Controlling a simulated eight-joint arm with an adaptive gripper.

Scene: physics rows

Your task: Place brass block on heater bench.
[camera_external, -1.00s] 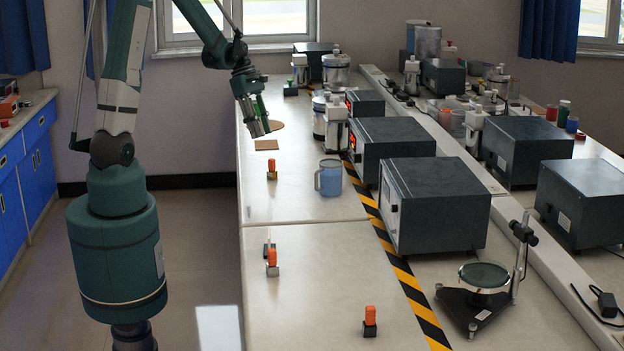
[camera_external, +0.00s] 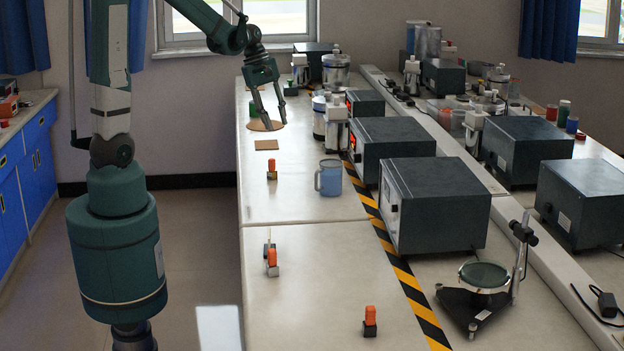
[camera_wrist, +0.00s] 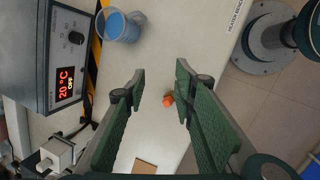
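My gripper (camera_external: 277,124) is open and empty above the far left part of the pale bench (camera_external: 310,205). In the wrist view my gripper (camera_wrist: 160,72) has its fingers wide apart. A small orange-topped block (camera_wrist: 168,100) shows between them, on the bench below and not touched. The external view shows this block (camera_external: 272,170) and two like it, one at the near left (camera_external: 272,262) and one at the near right (camera_external: 370,322). No block is clearly brass, so I cannot tell which is the brass block. Small lettering (camera_wrist: 236,14) on the bench edge seems to read heater bench.
A blue mug (camera_external: 329,178) stands near a dark instrument box (camera_external: 392,145) whose red display reads 20 °C, OFF. A thin brown square (camera_external: 266,145) and a round brown disc (camera_external: 266,126) lie near my gripper. The near left bench is mostly clear.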

